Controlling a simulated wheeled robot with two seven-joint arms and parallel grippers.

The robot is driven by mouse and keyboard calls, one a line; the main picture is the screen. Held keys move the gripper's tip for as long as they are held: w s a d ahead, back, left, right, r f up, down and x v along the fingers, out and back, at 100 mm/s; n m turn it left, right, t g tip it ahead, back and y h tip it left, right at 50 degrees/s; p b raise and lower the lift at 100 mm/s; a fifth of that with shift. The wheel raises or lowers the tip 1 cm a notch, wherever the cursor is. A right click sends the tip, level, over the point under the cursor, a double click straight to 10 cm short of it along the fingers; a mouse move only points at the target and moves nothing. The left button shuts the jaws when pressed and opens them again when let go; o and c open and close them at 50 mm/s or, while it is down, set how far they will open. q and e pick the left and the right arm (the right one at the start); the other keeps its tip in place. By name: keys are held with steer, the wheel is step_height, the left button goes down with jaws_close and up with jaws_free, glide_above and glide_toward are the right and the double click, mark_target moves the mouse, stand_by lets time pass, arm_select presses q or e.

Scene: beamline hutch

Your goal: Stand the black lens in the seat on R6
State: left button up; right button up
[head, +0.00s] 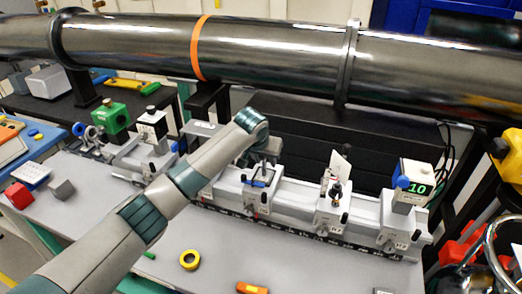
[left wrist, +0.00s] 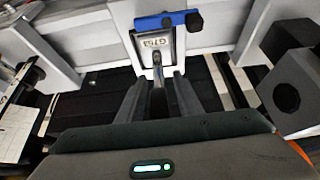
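My left gripper (head: 264,166) reaches down over a white carriage (head: 243,197) on the rail. In the left wrist view its two fingers (left wrist: 160,90) stand apart, with a thin grey stem (left wrist: 158,74) between them and a visible gap on each side. Beyond the stem is a pale plate with a blue bar (left wrist: 168,20). A small black piece (head: 337,191) stands upright on the carriage to the right; I cannot tell whether it is the black lens. The carriage labels are too small to read, so I cannot pick out R6. My right gripper is not in view.
A large dark pipe (head: 270,52) crosses above the rail. A white box with a green display (head: 411,186) stands at the rail's right end, a black-topped box (head: 152,122) to the left.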

arm_select(q)
steer(key=b+v, duration=0.3)
steer(key=v, duration=0.7)
steer(key=shift+r, duration=0.35)
steer(key=shift+s+a, duration=0.1)
steer(key=shift+s, duration=0.05)
